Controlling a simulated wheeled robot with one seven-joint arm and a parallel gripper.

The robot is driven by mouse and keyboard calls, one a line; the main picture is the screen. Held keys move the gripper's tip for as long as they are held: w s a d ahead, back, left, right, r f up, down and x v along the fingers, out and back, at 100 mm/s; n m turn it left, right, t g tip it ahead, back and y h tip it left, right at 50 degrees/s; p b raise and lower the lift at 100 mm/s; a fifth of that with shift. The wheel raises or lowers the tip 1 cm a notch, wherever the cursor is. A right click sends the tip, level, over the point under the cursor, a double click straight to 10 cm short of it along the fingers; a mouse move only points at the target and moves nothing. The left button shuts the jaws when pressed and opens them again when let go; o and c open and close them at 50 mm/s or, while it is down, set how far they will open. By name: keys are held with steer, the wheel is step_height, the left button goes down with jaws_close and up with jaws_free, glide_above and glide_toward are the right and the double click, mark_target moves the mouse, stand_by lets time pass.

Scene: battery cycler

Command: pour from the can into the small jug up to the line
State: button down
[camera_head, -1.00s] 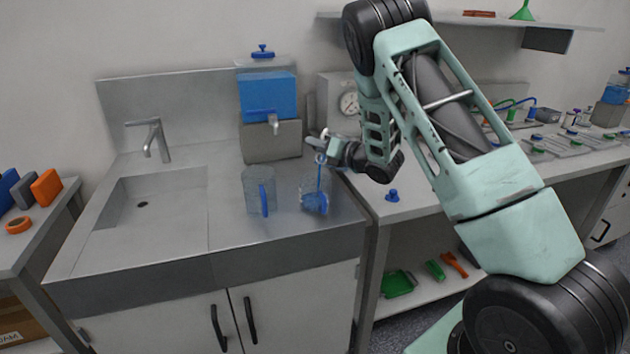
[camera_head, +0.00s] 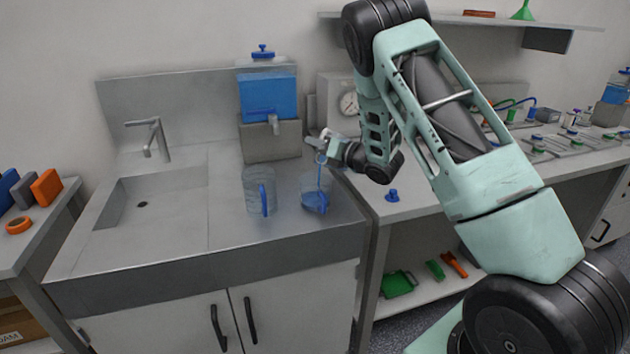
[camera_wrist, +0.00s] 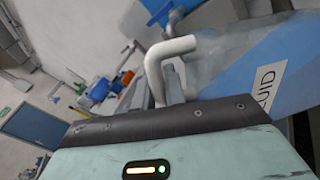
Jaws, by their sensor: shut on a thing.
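My gripper (camera_head: 326,146) is above the right end of the steel counter, shut on the can, whose white bent handle (camera_wrist: 166,62) shows between the fingers in the wrist view. In the head view the can is a small pale shape by the fingers; its outline is mostly unclear. A thin blue streak runs from below the gripper down into the small clear jug (camera_head: 317,186), which stands upright on the counter. Blue lies in the jug's lower part. I cannot make out the line or the exact level.
A larger clear jug (camera_head: 250,186) with a blue handle stands left of the small one. A blue-filled tank (camera_head: 268,97) with a tap sits on a grey block behind. The sink (camera_head: 145,205) is at left. A blue knobbed object (camera_head: 392,195) lies on the right-hand bench.

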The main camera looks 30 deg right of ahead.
steer(key=shift+w+d+m, duration=0.15)
steer(key=shift+d+m, duration=0.1)
steer(key=shift+m, duration=0.15)
steer(key=r+m, duration=0.1)
steer(key=d+r+m+p, duration=0.1)
steer(key=w+r+m+g+p, duration=0.1)
steer(key=shift+d+r, duration=0.3)
steer(key=shift+d, duration=0.1)
steer(key=shift+w+d+f+m, duration=0.1)
steer(key=shift+d+f+m, duration=0.1)
steer(key=shift+m, duration=0.2)
steer(key=shift+f, duration=0.1)
steer(key=shift+w+d+r+m+p, duration=0.3)
steer(key=shift+w+d+m+p, duration=0.1)
steer(key=shift+d, duration=0.2)
steer(key=d+m, duration=0.1)
steer(key=w+d+m+p, duration=0.1)
steer(key=w+d+m+g, duration=0.1)
steer(key=shift+d+r+y+p, duration=0.2)
steer(key=shift+d+y+p, duration=0.1)
steer(key=shift+y+p, duration=0.1)
steer(key=shift+w+d+f+m+g+p, duration=0.2)
steer(key=shift+w+d+f+m+p, duration=0.1)
steer(key=shift+d+m, duration=0.25)
steer(key=shift+w+d+f+m+g+p, duration=0.15)
steer(key=shift+w+d+f+m+g, duration=0.1)
steer(key=shift+d+m, duration=0.25)
step_height(320, 180, up, 6)
steer(key=p, duration=0.1)
steer(key=shift+p, duration=0.4)
